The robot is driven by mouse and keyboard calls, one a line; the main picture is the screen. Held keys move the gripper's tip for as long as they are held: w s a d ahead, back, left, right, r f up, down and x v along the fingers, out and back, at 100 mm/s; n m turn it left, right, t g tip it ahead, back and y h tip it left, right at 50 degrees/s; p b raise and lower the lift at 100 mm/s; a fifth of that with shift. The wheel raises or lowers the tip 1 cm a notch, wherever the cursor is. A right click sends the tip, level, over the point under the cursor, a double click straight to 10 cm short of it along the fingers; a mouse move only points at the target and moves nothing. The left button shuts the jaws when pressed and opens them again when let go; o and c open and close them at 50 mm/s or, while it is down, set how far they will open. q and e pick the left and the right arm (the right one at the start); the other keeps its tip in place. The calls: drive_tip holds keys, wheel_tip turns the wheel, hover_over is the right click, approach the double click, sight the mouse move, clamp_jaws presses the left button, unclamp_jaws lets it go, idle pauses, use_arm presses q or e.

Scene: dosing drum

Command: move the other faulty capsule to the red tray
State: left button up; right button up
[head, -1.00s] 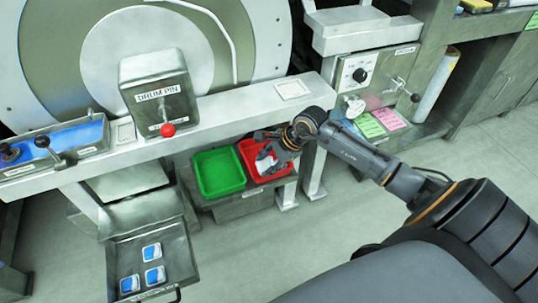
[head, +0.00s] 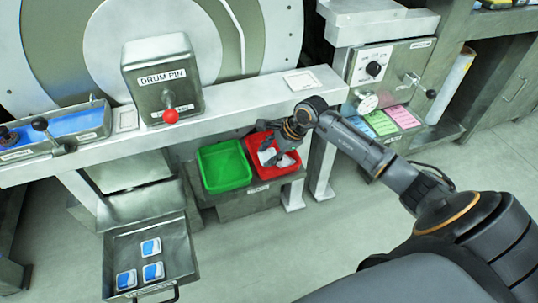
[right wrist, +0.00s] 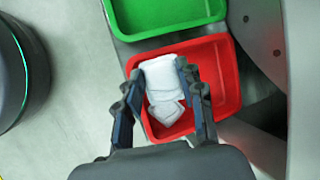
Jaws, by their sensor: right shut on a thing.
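My right gripper (right wrist: 157,80) is shut on a white capsule (right wrist: 159,74) and holds it over the red tray (right wrist: 226,75). A second white piece (right wrist: 167,111) shows below it, inside the tray. In the head view my right gripper (head: 280,148) is over the red tray (head: 264,177), with white pieces at its fingers. The gripper partly hides the tray's contents there. Three blue-and-white capsules (head: 152,271) lie in the open drawer (head: 185,255) at lower left. My left gripper is not in view.
An empty green tray (head: 224,167) stands left of the red one, on a low shelf under the bench rail (head: 225,115). The DRUM PIN box (head: 162,80) stands above. Coloured cards (head: 382,122) lie at right. The front floor is clear.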

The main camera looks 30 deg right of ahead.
idle(0.3)
drive_tip(key=o, duration=0.7)
drive_tip(key=v, duration=1.2)
